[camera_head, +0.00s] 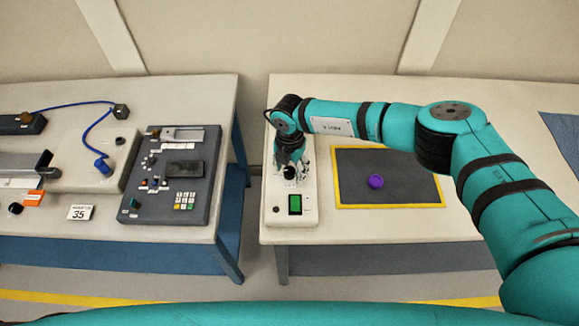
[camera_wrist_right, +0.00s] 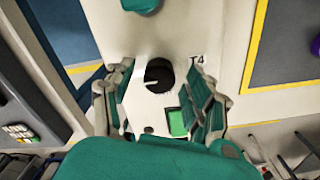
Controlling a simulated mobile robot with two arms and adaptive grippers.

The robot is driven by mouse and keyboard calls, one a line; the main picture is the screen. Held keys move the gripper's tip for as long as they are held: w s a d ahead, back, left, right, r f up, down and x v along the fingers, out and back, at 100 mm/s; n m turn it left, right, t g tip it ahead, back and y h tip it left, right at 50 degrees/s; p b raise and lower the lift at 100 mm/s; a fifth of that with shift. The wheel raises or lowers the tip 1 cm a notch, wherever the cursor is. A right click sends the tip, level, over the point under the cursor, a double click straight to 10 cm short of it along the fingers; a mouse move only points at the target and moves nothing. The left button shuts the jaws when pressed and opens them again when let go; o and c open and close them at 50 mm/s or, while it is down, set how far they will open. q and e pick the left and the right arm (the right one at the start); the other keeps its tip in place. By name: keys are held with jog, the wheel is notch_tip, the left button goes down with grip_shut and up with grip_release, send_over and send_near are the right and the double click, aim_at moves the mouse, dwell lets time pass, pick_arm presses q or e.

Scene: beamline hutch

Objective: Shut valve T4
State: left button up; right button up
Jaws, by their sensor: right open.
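Valve T4 is a round black knob (camera_wrist_right: 158,75) with a white pointer line, set in a pale panel (camera_head: 279,212). In the head view the knob (camera_head: 290,173) shows just below my right gripper (camera_head: 289,160). In the wrist view my right gripper (camera_wrist_right: 160,84) is open, with one finger to each side of the knob. I cannot tell whether the fingers touch it. The pointer line runs leftward from the knob's middle. My left gripper is not in view.
A green-lit square (camera_head: 295,204) sits on the same panel. To the right, a dark mat (camera_head: 400,185) with a yellow border holds a purple round piece (camera_head: 376,181). A keypad console (camera_head: 170,205) stands on the left table, across a gap.

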jog(key=shift+c, duration=0.4)
grip_shut()
jog(key=shift+f+n+b, duration=0.2)
jog(key=shift+n+b, duration=1.1)
jog(key=shift+b, duration=0.15)
jog(key=n+b, duration=1.1)
jog(key=b, duration=0.2)
jog(key=shift+w+n, duration=0.1)
jog(key=shift+n, duration=0.3)
jog(key=shift+r+n+b, duration=0.15)
jog(key=shift+n+b, duration=0.7)
jog(key=shift+n, duration=0.1)
jog(key=shift+r+n+b, duration=0.1)
jog(key=shift+n+b, duration=0.7)
jog(key=shift+n, duration=0.15)
jog(key=shift+o, duration=0.4)
grip_release()
